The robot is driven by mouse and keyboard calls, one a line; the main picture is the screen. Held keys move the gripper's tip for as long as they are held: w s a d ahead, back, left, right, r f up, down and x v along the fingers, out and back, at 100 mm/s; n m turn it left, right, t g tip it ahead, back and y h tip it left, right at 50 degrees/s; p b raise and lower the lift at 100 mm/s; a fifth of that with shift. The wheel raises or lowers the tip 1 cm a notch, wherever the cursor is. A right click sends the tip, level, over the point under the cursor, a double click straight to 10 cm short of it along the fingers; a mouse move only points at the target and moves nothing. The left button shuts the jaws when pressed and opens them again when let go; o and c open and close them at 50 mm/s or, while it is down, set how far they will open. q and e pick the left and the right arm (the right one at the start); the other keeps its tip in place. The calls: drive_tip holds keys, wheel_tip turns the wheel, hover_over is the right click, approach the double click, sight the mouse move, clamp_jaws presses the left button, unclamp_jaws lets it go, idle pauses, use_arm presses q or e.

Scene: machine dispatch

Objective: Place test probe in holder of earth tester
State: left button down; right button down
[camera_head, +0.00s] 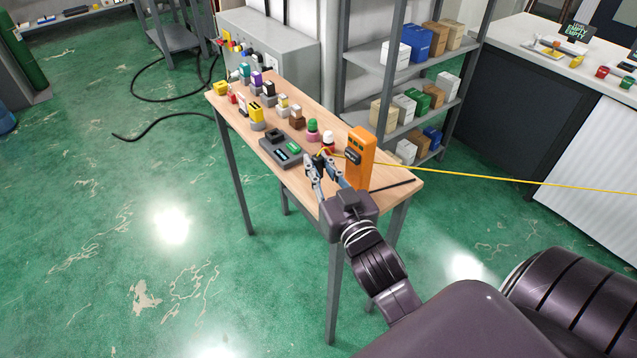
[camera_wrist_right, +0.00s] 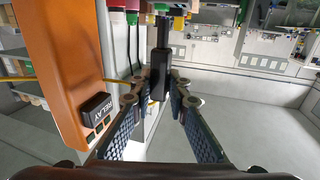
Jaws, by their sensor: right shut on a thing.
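My right gripper (camera_head: 322,164) is over the near part of the wooden table. In the right wrist view its fingers (camera_wrist_right: 158,84) are shut on a black test probe (camera_wrist_right: 160,62), which points away from the wrist between the fingertips. An orange upright device (camera_head: 359,160) stands close beside the gripper; it fills the left of the wrist view (camera_wrist_right: 55,65), with a black block marked RELAY (camera_wrist_right: 97,106) on its face. A grey device (camera_head: 279,153) with a small display lies left of the gripper. I cannot tell which device is the earth tester. My left gripper is not visible.
The table (camera_head: 408,178) carries several small coloured parts toward its far end, with a red-and-white part (camera_head: 328,140) close behind the gripper. A black rod (camera_head: 392,187) lies near the table's right corner. Shelves (camera_head: 375,53) stand behind.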

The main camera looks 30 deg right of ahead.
drive_tip(key=shift+f+b, duration=0.3)
drive_tip(key=shift+f, duration=2.15)
drive_tip(key=shift+f, duration=0.1)
drive_tip(key=c, duration=1.8)
unclamp_jaws()
drive_tip(key=shift+c, duration=0.2)
